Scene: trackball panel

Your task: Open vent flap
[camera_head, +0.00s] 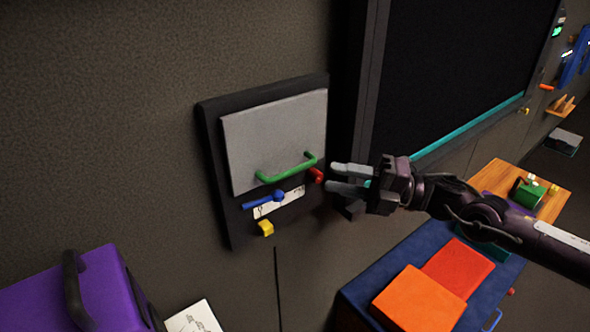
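The vent flap (275,135) is a light grey plate on a dark wall panel (217,170). It lies flat or nearly flat against the panel. A green bar handle (288,170) crosses its lower edge. My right gripper (333,176) comes in from the right, and its two grey fingers are apart with nothing between them. Its fingertips are just right of the handle and the red knob, apart from the handle in the picture; the depth gap is hard to tell. My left gripper is out of view.
Below the flap are a blue lever (263,200), a red knob (316,175), a white label (280,203) and a yellow knob (265,228). A purple case (70,295) stands lower left. Orange (418,300) and red (458,267) blocks lie on a blue surface lower right.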

